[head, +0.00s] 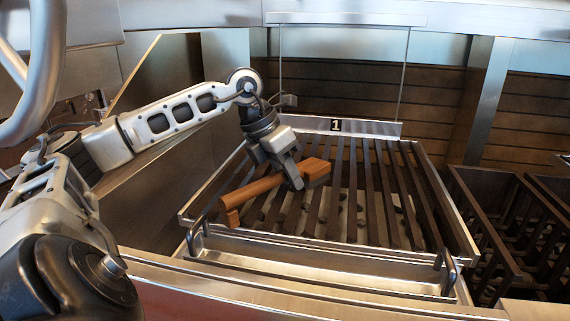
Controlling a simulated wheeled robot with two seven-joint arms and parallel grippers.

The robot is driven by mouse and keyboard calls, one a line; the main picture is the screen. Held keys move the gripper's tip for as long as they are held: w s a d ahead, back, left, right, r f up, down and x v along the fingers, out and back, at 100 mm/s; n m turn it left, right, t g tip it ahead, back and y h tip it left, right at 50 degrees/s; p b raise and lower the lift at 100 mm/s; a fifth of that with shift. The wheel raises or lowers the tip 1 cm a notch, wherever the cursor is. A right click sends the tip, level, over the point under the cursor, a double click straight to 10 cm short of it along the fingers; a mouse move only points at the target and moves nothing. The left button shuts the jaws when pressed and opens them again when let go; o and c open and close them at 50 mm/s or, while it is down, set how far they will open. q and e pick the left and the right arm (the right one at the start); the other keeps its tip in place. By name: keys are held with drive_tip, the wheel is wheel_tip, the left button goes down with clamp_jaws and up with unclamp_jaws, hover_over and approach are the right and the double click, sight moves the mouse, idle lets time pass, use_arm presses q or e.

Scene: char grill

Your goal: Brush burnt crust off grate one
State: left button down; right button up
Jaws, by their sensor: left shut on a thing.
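Grate one (384,190), with dark parallel bars in a metal frame, fills the middle of the head view. A plate marked "1" (336,125) is at its back edge. My left gripper (294,180) is shut on a brown wooden brush (262,189) above the left part of the grate. The brush lies slanted, with one end to the lower left over the front left of the frame. Its bristles are hidden, and I cannot tell whether it touches the bars. Burnt crust cannot be told apart from the dark bars. My right gripper is not in view.
A metal trough (310,262) with upright handles (447,270) runs along the grate's front. Another dark grate section (500,225) lies to the right. A thin metal frame (345,18) stands above the back. A metal panel (170,185) is on the left.

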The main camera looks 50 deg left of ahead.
use_arm(q)
drive_tip(key=shift+w+a+f, duration=0.1)
drive_tip(key=shift+w+a, duration=0.05)
drive_tip(key=shift+w, duration=0.15)
drive_tip(key=w+p, duration=0.1)
drive_tip(key=p, duration=0.1)
drive_tip(key=shift+a+r+p, duration=0.25)
drive_tip(key=shift+r+p, duration=0.1)
drive_tip(key=shift+r, duration=0.05)
drive_tip(key=shift+w+a+p, duration=0.2)
drive_tip(key=shift+p, duration=0.45)
drive_tip(key=shift+w+a+f+p, duration=0.1)
drive_tip(key=shift+w+a+p, duration=0.5)
drive_tip(key=shift+p, duration=0.35)
drive_tip(key=shift+w+f, duration=0.2)
drive_tip(key=shift+f, duration=0.05)
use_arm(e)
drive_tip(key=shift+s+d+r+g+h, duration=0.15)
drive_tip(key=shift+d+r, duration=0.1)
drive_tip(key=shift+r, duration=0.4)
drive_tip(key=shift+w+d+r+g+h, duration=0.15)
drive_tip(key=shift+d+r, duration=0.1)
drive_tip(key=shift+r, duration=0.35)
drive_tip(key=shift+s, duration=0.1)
